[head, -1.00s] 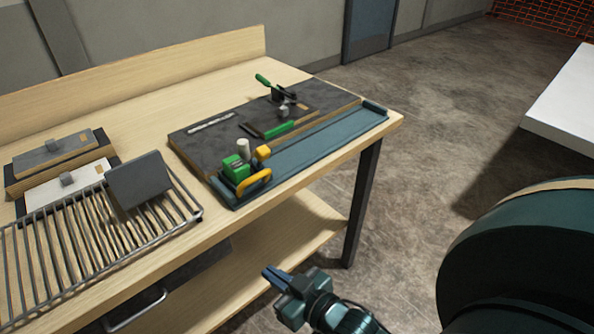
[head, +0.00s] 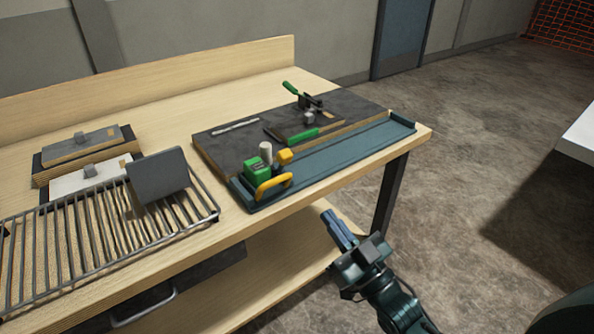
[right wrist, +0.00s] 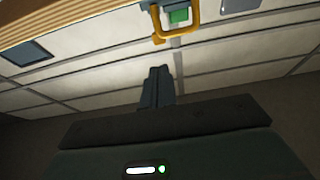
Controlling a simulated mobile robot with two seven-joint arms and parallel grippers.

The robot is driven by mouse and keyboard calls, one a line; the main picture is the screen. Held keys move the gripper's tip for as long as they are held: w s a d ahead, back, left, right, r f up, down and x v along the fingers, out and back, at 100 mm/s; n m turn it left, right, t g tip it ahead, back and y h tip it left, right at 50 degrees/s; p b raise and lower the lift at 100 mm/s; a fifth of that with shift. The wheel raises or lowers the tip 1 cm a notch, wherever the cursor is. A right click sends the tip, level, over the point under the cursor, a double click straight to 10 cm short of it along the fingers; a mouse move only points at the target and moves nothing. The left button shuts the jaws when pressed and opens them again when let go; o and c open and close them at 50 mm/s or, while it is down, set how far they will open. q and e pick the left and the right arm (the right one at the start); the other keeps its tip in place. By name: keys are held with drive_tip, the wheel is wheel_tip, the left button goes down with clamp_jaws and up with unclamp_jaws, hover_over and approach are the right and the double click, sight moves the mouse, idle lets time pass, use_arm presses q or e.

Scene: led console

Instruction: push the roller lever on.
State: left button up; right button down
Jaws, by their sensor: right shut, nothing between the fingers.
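A green switch-like block (head: 257,171) sits at the near left end of the dark board on the bench. A pale cylinder (head: 265,150) stands beside it, and a small yellow piece (head: 285,156) is to its right. I cannot tell for certain which part is the roller lever. A yellow loop handle (head: 273,184) stands in front of the block; it also shows in the right wrist view (right wrist: 178,32). My right gripper (head: 335,218) is shut and empty, in front of the bench and apart from these parts. My left gripper is out of view.
A blue-grey tray (head: 340,163) runs along the bench's front edge. Green-handled clamps (head: 300,136) stand on the board. A wire rack (head: 110,240) with a grey plate (head: 158,176) is at left.

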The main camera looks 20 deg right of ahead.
sight(288, 160)
drive_tip(key=p+x, duration=0.2)
drive_tip(key=x, duration=1)
drive_tip(key=shift+r, duration=0.15)
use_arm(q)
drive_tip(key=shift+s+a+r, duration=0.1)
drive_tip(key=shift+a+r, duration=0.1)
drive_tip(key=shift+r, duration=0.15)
use_arm(e)
drive_tip(key=shift+w+a, duration=0.15)
drive_tip(key=shift+w, duration=0.2)
drive_tip(key=shift+r, duration=0.1)
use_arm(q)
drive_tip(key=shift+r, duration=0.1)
